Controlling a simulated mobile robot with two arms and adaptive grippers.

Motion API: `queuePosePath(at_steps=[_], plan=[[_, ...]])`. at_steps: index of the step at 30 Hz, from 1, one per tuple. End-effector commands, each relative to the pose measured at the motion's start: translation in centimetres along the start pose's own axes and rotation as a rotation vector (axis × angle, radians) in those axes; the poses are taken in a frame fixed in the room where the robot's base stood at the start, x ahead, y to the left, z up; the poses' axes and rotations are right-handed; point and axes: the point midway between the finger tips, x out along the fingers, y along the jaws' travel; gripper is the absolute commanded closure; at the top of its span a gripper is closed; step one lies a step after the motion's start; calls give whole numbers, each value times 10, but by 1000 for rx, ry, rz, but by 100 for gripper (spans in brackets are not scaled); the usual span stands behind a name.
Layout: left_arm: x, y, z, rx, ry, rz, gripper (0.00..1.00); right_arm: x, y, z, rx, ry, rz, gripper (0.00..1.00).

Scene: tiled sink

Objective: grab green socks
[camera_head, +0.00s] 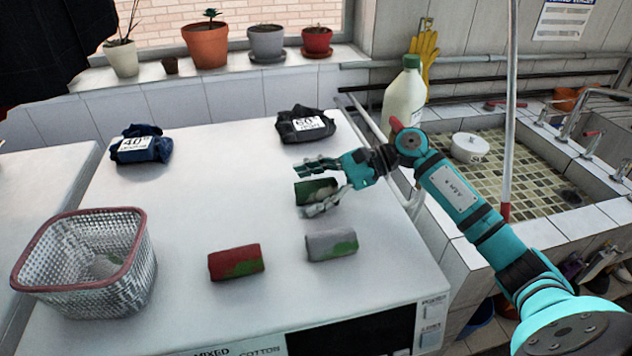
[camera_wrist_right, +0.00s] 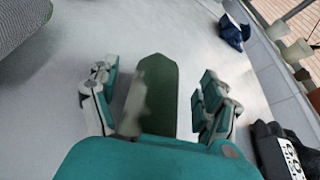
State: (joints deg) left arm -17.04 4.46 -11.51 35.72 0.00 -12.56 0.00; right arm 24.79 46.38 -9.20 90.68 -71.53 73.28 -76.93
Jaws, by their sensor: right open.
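In the right wrist view the green roll (camera_wrist_right: 155,90) lies between the two open fingers (camera_wrist_right: 158,100), with a gap on each side. My left gripper is not in view.
A red-and-green roll (camera_head: 236,262) and a grey-and-green roll (camera_head: 332,245) lie nearer the front. A wire basket (camera_head: 60,262) stands at left. Dark blue (camera_head: 142,146) and black (camera_head: 304,124) bundles with number labels lie at the back. A tiled sink (camera_head: 545,180) is at right.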

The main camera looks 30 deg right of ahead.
Motion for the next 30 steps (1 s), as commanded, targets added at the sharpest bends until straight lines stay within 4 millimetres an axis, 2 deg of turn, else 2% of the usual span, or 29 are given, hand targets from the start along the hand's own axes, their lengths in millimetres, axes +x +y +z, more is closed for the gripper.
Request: queuePosePath(at_steps=[3,9,23,30], plan=[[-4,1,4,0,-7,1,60,7,0,1,-1,0,0,19],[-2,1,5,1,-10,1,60,8,0,-1,-1,1,0,19],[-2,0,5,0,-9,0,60,8,0,0,-1,1,0,78],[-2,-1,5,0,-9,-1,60,7,-1,1,-2,1,-1,80]])
